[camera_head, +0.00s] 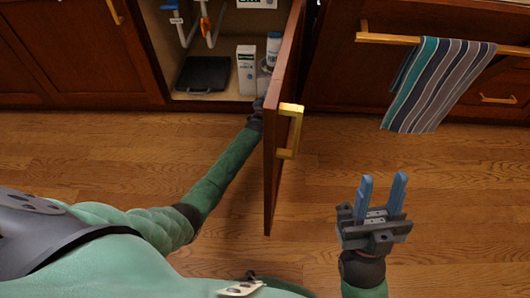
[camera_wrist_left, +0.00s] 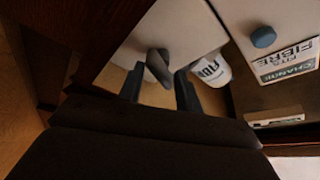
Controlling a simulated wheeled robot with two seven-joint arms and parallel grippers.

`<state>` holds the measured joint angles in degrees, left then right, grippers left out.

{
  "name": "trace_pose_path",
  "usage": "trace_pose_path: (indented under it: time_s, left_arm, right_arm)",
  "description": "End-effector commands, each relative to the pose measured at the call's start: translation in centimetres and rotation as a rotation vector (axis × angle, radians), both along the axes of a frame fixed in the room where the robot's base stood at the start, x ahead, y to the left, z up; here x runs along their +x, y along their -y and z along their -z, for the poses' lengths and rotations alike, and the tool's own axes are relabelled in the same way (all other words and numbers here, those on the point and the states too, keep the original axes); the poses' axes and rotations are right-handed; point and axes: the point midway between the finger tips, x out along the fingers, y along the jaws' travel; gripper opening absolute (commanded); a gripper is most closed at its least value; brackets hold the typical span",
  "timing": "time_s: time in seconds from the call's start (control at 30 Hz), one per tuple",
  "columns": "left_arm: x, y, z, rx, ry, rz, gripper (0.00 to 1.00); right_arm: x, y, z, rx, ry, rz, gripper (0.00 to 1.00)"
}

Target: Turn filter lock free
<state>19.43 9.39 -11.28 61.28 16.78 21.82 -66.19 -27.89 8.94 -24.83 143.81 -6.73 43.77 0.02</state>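A grey lever-like knob (camera_wrist_left: 159,67), likely the filter lock, stands out from a pale surface in the left wrist view. My left gripper (camera_wrist_left: 160,90) has its two dark fingers apart. The knob's end shows between and just beyond the fingertips; contact cannot be told. In the head view my left arm reaches into the open cabinet, and its gripper is mostly hidden by the cabinet door (camera_head: 284,75). My right gripper (camera_head: 381,190) is open and empty above the wooden floor, right of the door.
The cabinet holds a white carton (camera_head: 246,70), a white bottle with a blue cap (camera_head: 273,50), a black tray (camera_head: 203,74) and blue and orange valves (camera_head: 205,25). The open door with its brass handle (camera_head: 291,130) stands right beside my left arm. A striped towel (camera_head: 437,85) hangs at right.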

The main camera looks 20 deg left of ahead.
Motion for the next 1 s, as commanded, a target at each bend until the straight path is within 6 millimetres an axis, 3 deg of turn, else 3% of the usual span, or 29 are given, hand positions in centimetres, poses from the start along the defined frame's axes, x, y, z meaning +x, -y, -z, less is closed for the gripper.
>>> trace_pose_path:
  time_s: [0.67, 1.0]
  left_arm:
    - [0.0, -0.2, -0.6, 0.497, -0.142, 0.0, 0.34]
    - [-4.8, -0.7, -0.8, 0.502, -0.146, 0.0, 0.34]
  right_arm:
    - [0.0, 0.0, -0.7, 0.0, 0.0, 0.0, 0.36]
    - [0.0, 0.0, -3.3, 0.0, 0.0, 0.0, 0.36]
